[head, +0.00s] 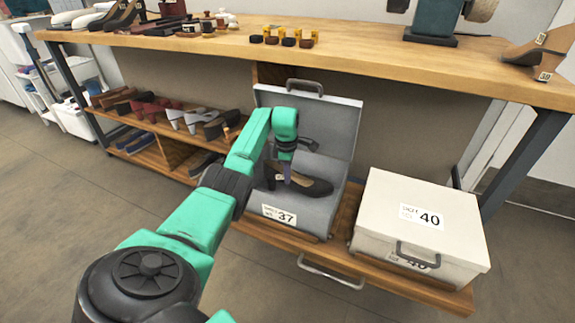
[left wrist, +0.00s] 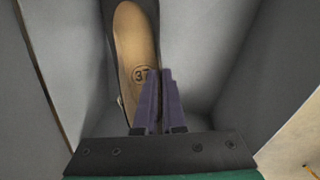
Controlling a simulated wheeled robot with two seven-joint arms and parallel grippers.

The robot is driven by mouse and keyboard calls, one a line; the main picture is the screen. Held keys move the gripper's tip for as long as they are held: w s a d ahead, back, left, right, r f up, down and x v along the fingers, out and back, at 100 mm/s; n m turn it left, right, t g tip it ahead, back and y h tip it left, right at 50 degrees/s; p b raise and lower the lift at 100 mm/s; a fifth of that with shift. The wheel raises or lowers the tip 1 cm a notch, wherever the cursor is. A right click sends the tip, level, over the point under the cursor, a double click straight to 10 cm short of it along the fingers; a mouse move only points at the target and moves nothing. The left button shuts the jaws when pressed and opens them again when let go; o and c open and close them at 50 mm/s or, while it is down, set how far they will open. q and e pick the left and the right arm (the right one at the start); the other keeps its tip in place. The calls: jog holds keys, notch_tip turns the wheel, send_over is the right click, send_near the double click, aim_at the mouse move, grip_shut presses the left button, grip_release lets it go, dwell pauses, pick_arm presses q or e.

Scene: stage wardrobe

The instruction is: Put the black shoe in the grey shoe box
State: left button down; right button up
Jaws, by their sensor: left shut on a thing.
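The grey shoe box (head: 325,208) stands open on the low shelf, its lid tilted up at the back and a label reading 37 on its front. The black shoe (head: 315,187) is inside the box's walls; whether it touches the bottom I cannot tell. My left gripper (head: 286,180) reaches down into the box, its purple fingers shut on the shoe's edge. In the left wrist view the shoe (left wrist: 136,45) shows its tan insole marked 37, with the left gripper (left wrist: 158,75) at its right edge and the grey box walls (left wrist: 240,60) around. My right gripper is not in view.
A closed white box (head: 385,205) labelled 40 stands right of the grey box. Several shoes (head: 190,118) stand on the shelves at left. A wooden tabletop (head: 370,55) with small items runs above and behind. The floor in front is clear.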

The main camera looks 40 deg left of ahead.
pick_arm(q)
jog(key=shift+f, duration=0.1)
jog(key=c, duration=0.9)
grip_release()
